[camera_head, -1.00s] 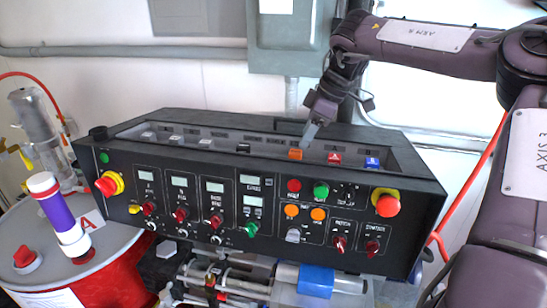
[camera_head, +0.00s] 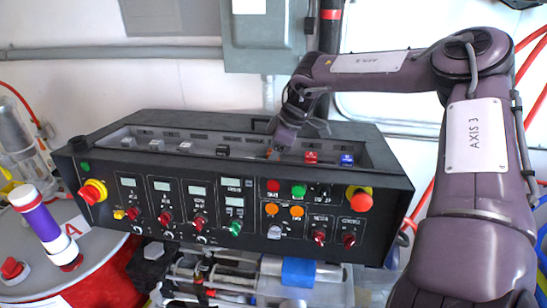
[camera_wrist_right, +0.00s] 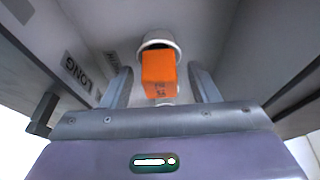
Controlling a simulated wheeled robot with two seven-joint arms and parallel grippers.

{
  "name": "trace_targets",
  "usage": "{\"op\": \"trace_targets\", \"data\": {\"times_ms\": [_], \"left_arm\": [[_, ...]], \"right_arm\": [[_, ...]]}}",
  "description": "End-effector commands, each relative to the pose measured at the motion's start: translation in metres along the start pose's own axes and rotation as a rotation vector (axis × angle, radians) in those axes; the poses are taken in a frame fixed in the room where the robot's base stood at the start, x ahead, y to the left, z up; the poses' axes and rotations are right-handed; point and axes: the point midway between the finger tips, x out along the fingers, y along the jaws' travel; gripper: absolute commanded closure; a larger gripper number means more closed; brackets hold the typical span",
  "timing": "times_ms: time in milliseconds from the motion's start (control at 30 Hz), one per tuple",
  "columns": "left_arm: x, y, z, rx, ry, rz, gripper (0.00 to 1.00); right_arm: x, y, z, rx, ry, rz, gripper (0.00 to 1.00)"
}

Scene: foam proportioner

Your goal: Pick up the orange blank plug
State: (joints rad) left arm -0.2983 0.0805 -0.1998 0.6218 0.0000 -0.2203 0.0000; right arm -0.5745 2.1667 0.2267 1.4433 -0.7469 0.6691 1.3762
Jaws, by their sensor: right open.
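The orange blank plug (camera_wrist_right: 160,72) shows in the right wrist view as an orange block standing at a round white ring in the recessed tray. My right gripper (camera_wrist_right: 162,88) is open, with one finger on each side of the plug and a gap to it on both sides. In the head view my right gripper (camera_head: 278,148) reaches down into the long tray on top of the black console and mostly hides the plug. My left gripper is not in view.
A red block (camera_head: 311,157) and a blue block (camera_head: 347,159) sit in the tray right of my gripper. A black block (camera_head: 222,151) is to its left. The tray walls (camera_head: 385,150) rise around them. A red drum with a purple-banded bottle (camera_head: 40,222) stands at left.

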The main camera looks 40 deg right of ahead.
Motion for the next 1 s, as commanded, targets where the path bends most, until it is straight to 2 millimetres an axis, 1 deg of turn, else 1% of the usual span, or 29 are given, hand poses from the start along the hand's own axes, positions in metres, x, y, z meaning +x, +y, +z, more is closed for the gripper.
{"op": "trace_targets", "data": {"times_ms": [33, 300, 400, 633, 767, 867, 1000], "left_arm": [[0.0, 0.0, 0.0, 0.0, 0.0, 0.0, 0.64], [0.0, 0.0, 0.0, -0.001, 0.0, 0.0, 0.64], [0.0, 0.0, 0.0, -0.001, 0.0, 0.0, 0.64], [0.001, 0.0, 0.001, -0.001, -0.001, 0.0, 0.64], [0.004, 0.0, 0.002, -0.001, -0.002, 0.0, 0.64], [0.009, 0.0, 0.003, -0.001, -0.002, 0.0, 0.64], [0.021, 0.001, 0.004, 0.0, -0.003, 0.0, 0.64]], "right_arm": [[0.0, 0.0, 0.0, 0.0, 0.0, 0.0, 0.48], [0.0, 0.0, 0.0, 0.0, 0.0, 0.0, 0.83], [-0.001, 0.0, 0.0, -0.001, 0.0, 0.0, 0.94], [-0.001, 0.0, -0.001, -0.001, 0.001, 0.001, 0.94], [-0.005, 0.001, -0.003, -0.002, 0.001, 0.003, 0.94], [-0.013, 0.001, -0.006, -0.003, 0.002, 0.003, 0.94], [-0.035, 0.002, -0.016, -0.003, 0.003, 0.007, 0.94]]}}
